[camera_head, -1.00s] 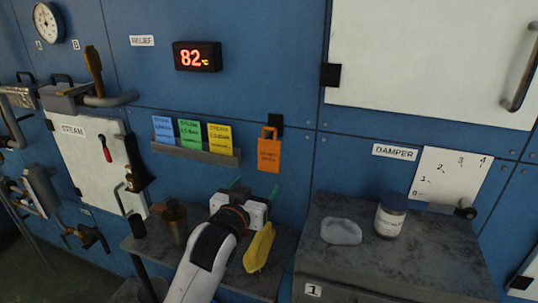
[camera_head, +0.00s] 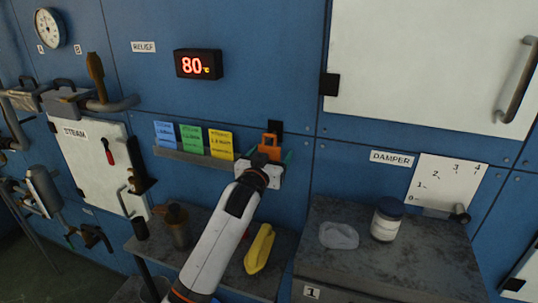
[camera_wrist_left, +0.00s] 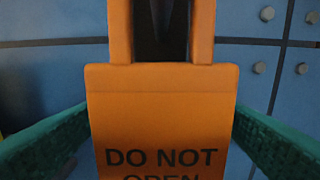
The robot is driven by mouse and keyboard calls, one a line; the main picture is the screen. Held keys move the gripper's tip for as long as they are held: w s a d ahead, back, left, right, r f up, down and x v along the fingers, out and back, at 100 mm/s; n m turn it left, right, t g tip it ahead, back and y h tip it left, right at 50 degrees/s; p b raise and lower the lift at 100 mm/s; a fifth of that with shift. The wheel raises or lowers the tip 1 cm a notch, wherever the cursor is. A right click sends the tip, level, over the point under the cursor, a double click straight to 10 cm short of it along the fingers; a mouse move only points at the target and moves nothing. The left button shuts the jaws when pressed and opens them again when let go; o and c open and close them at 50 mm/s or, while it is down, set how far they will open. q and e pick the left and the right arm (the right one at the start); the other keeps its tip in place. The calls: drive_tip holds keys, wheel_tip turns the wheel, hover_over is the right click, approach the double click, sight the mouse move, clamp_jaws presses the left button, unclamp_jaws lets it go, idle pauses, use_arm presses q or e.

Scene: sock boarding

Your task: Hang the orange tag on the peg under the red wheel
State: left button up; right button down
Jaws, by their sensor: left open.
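The orange tag (camera_head: 270,150) hangs by its loop from a black holder (camera_head: 275,127) on the blue wall; its lower part is hidden behind my left gripper. The left wrist view shows the tag (camera_wrist_left: 162,110) close up and facing me, with the words "DO NOT" on it. My left gripper (camera_head: 266,156) is open at the tag. Its green fingers (camera_wrist_left: 162,135) stand on either side of the tag, with small gaps visible. No red wheel or peg under one can be made out. My right gripper is not in view.
Blue, green and yellow cards (camera_head: 192,138) stand in a rack left of the tag. A yellow cloth-like item (camera_head: 260,248) and a brass can (camera_head: 177,228) are on the shelf below.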

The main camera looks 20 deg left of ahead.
use_arm(q)
drive_tip(key=shift+w, duration=0.35)
drive_tip(key=shift+s, duration=0.1)
drive_tip(key=c, duration=1)
drive_tip(key=shift+c, duration=0.3)
drive_tip(key=shift+r, duration=0.1)
